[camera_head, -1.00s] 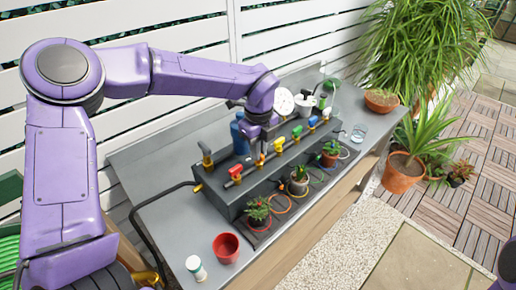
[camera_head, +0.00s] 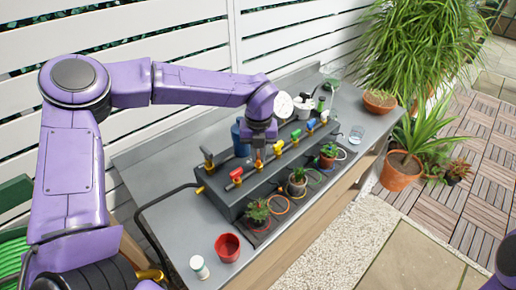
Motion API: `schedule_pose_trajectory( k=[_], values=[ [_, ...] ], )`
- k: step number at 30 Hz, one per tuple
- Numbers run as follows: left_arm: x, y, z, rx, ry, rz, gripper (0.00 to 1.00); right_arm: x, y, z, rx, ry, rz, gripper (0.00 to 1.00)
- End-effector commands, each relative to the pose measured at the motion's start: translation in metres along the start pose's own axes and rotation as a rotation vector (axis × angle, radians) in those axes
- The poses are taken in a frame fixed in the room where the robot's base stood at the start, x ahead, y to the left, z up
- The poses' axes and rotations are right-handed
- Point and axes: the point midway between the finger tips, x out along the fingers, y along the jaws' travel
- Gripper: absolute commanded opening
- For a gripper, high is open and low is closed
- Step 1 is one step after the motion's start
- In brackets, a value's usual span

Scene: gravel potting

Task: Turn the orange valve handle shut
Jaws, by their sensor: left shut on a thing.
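A dark raised manifold box (camera_head: 232,203) on the grey bench carries a row of small valves with coloured handles. The red handle (camera_head: 236,174), yellow handle (camera_head: 279,146), green handle (camera_head: 296,134) and blue handle (camera_head: 311,124) show. My left gripper (camera_head: 259,154) points down between the red and yellow ones. It is shut on the orange valve handle (camera_head: 258,163), which is mostly hidden by the fingers, so its angle cannot be told. My right gripper is out of view.
Small potted plants (camera_head: 257,212) stand in coloured rings along the box's front. A red pot (camera_head: 227,247) and a white bottle (camera_head: 199,266) stand at the near end. A blue bottle (camera_head: 238,138) and a white gauge (camera_head: 283,105) stand behind the valves.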

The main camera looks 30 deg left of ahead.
Motion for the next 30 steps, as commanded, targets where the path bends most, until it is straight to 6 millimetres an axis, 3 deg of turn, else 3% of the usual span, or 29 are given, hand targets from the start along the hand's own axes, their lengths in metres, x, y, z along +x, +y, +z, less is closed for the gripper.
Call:
schedule_pose_trajectory(
  k=[18, 30],
  values=[
    [-0.005, -0.001, 0.001, 0.565, -0.004, -0.002, 0.00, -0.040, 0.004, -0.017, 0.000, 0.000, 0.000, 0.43],
    [-0.004, -0.001, 0.001, 0.796, -0.006, -0.001, 0.00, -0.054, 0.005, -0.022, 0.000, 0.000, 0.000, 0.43]
  ],
)
